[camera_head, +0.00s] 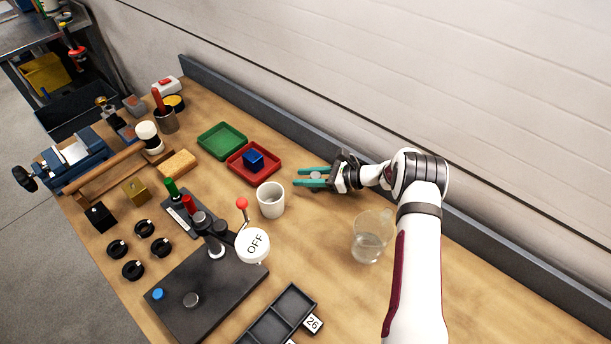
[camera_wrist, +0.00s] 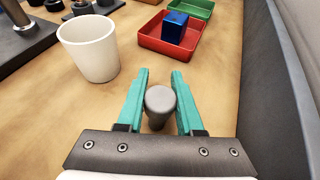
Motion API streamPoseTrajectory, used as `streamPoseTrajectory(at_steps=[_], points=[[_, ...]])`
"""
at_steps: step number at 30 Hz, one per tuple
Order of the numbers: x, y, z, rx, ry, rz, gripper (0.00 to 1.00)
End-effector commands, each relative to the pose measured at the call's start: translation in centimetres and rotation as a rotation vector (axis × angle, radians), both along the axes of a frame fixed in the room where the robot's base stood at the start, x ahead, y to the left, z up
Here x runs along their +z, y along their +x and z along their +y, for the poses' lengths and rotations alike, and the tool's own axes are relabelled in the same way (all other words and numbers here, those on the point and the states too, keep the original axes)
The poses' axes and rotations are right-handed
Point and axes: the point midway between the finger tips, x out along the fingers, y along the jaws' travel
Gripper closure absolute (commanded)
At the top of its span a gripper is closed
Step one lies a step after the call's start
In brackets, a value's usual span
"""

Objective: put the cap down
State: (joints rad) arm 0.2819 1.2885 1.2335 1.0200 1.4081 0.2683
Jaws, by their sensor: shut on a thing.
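The cap (camera_wrist: 160,100) is a small grey round piece between the teal fingers of my gripper (camera_wrist: 160,74). In the head view the cap (camera_head: 316,176) shows as a grey disc between the fingers. My gripper (camera_head: 298,177) is shut on it, above the wooden table to the right of the white cup.
A white cup (camera_head: 271,200) stands left of my gripper. A red tray (camera_head: 236,166) with a blue cube (camera_head: 253,159) lies beyond it, beside a green tray (camera_head: 221,137). A glass jug (camera_head: 369,240) stands nearer. Bare table (camera_head: 315,225) lies between cup and jug.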

Motion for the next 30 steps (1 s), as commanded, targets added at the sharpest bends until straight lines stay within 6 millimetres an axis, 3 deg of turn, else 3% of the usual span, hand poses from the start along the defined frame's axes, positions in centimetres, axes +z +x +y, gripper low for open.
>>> streamPoseTrajectory(at_steps=[1,2,6,15,24,30], points=[[-0.2,0.0,0.0,0.000,0.000,0.000,1.00],[-0.1,0.0,0.0,0.000,0.000,0.000,0.59],[-0.1,0.0,0.0,0.000,0.000,0.000,0.35],[0.3,0.0,0.0,0.000,0.000,-0.001,0.35],[2.6,-2.1,-5.3,-0.003,0.000,-0.001,0.35],[3.1,-2.7,-6.4,0.001,0.000,0.000,0.35]])
